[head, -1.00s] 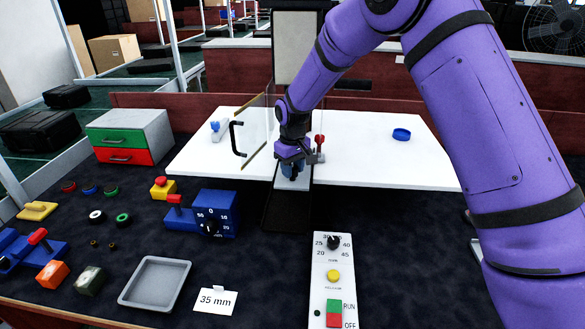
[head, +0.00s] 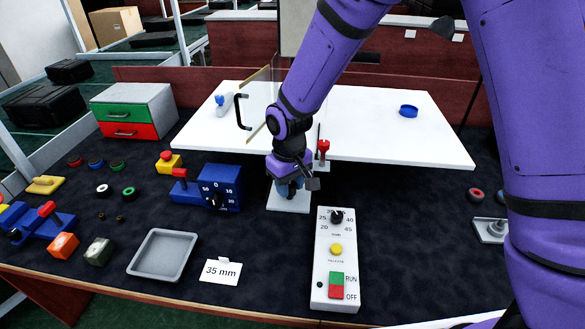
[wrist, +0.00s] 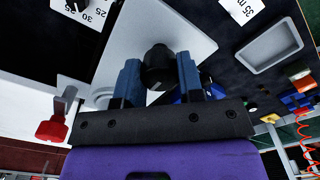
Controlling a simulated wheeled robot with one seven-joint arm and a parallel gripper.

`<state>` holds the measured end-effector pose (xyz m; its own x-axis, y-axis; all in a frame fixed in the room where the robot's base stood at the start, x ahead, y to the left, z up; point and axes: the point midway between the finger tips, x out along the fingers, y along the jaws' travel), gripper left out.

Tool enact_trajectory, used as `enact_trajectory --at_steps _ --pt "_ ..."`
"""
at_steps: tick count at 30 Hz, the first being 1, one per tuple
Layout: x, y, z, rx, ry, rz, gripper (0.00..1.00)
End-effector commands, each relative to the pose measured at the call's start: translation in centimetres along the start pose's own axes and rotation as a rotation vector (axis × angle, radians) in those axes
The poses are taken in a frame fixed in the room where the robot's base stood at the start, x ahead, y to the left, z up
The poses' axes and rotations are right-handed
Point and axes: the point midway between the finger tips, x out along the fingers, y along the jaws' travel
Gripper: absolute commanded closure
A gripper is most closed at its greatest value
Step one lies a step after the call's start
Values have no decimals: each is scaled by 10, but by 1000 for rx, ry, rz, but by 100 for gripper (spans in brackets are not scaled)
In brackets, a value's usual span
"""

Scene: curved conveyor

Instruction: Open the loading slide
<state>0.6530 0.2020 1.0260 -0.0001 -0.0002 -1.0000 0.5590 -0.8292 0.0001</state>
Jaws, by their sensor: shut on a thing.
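The loading slide (head: 280,203) is a light grey plate that sticks out from under the front edge of the white table. In the wrist view, the slide (wrist: 192,42) fills the upper middle, with a black knob (wrist: 157,66) standing on it. My gripper (head: 289,188) is over the slide, and its blue fingers (wrist: 158,80) are on either side of the knob, shut on it. In the head view the gripper hides the knob.
A white table (head: 380,130) with a clear guard panel (head: 258,105) lies behind. A red-handled lever (head: 323,147) stands close right of my gripper. A control panel (head: 335,285) is to the front right, a blue dial box (head: 222,178) to the left.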

Motion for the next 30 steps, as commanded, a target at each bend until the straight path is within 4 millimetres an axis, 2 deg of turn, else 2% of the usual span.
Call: enact_trajectory --at_steps 3,8,22,23,24,26,30 --pt "0 -12 12 -1 -1 0 100" --pt "0 -22 21 -1 0 0 100" --pt "0 -24 25 2 0 0 100" --pt "0 -24 25 2 0 0 61" --pt "0 -24 25 2 0 0 51" --pt "0 -24 25 2 0 0 39" --pt "0 -25 25 1 0 0 39"
